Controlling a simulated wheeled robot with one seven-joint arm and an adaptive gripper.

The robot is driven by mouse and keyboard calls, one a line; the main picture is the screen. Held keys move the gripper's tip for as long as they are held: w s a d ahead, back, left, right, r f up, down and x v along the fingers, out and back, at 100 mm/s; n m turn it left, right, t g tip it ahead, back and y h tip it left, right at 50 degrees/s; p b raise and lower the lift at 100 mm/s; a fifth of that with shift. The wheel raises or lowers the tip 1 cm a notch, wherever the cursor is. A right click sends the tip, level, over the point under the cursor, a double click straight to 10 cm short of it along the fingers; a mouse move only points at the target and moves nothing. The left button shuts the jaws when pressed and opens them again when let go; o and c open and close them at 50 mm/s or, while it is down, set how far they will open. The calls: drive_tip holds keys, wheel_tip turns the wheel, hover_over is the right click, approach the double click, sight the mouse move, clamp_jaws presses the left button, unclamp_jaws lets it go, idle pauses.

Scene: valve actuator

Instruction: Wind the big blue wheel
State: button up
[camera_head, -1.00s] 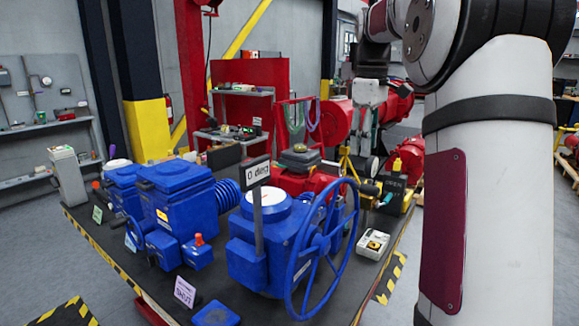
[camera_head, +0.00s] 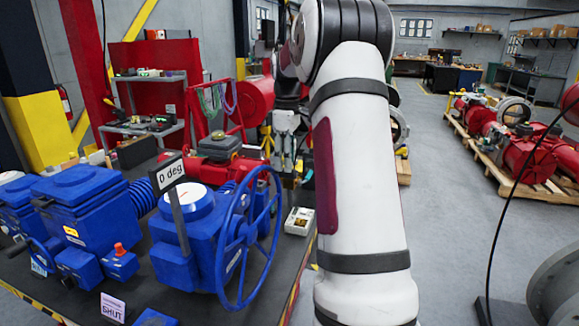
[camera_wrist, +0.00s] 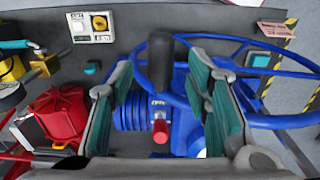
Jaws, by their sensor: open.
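The big blue wheel (camera_head: 236,240) stands upright on the right side of the blue valve actuator (camera_head: 190,235). A white tag reading "0 deg" (camera_head: 171,173) rises beside it. In the wrist view the wheel's blue rim (camera_wrist: 262,122) runs to the right, and its black handle (camera_wrist: 160,58) points up toward the camera. My gripper (camera_wrist: 161,70) is open, with one green-padded finger on each side of the handle. I cannot tell whether either finger touches it. In the head view my arm hides part of the area behind the wheel.
A white box with a round knob (camera_head: 299,221) lies on the dark bench right of the wheel. Red machinery (camera_head: 215,158) stands behind the actuator. A small card (camera_head: 112,307) stands at the front. Open floor (camera_head: 450,230) and a pallet of red valves (camera_head: 520,165) lie to the right.

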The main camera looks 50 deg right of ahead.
drive_tip(key=shift+f, duration=1.6)
clamp_jaws()
